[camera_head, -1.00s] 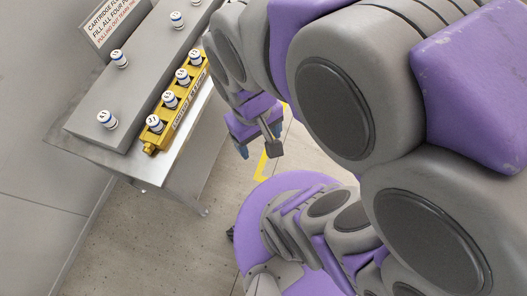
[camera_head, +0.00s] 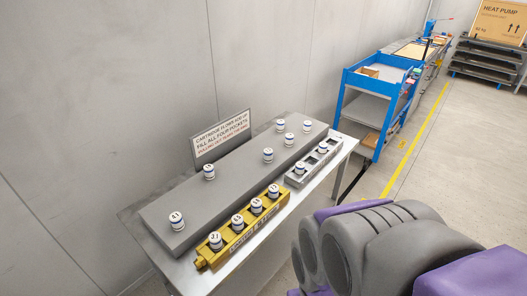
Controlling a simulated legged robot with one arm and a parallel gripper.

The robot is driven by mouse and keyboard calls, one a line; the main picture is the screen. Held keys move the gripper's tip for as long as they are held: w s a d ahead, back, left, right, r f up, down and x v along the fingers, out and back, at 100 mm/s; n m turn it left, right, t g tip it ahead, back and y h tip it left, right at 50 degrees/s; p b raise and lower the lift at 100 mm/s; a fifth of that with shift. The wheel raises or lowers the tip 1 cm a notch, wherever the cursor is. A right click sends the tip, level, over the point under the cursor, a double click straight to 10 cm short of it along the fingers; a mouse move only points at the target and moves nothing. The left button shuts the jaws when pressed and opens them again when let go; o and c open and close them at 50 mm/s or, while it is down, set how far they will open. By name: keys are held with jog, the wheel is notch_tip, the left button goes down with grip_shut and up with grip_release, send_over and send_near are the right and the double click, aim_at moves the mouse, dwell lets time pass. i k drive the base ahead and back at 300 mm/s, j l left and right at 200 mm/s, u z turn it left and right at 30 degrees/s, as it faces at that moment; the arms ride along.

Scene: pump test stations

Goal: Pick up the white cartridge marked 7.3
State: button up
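Several small white cartridges with dark blue bands stand upright on a grey block (camera_head: 235,180) on the bench. They include a front-left one (camera_head: 177,220), one further back (camera_head: 209,172), a middle one (camera_head: 267,155) and a far one (camera_head: 307,126). A yellow holder (camera_head: 207,262) carries a row of similar cartridges, the nearest (camera_head: 215,241) at its left end. A silver holder (camera_head: 317,162) carries two, with dark empty pockets visible. The marks are too small to read surely, so I cannot tell which is 7.3. My gripper is out of view; only my arm links show at lower right.
A sign (camera_head: 222,138) stands behind the block against the grey wall. A blue cart (camera_head: 377,98) is beyond the bench, with a further workbench and a heat pump box (camera_head: 497,22) behind. Floor at right is clear, with a yellow line (camera_head: 412,140).

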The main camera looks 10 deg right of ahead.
aim_at(268, 153)
jog(key=i+l+u, duration=0.1)
jog(key=i+l, duration=0.2)
jog(key=l, duration=0.15)
jog(key=i+l+u, duration=0.15)
jog(key=i+l, duration=0.15)
jog(key=l, duration=0.15)
jog(key=i+l+u, duration=0.1)
jog(key=i+l, duration=0.15)
jog(key=l, duration=0.25)
jog(key=i+l+u, duration=0.15)
jog(key=l, duration=0.35)
jog(key=i+l+u, duration=0.1)
jog(key=i+l, duration=0.2)
jog(key=l, duration=0.25)
jog(key=i+l+u, duration=0.15)
jog(key=l, duration=0.4)
jog(key=i+l+u, duration=0.1)
jog(key=l, duration=0.5)
jog(key=i+l+u, duration=0.15)
jog(key=l, duration=0.45)
jog(key=i, duration=0.1)
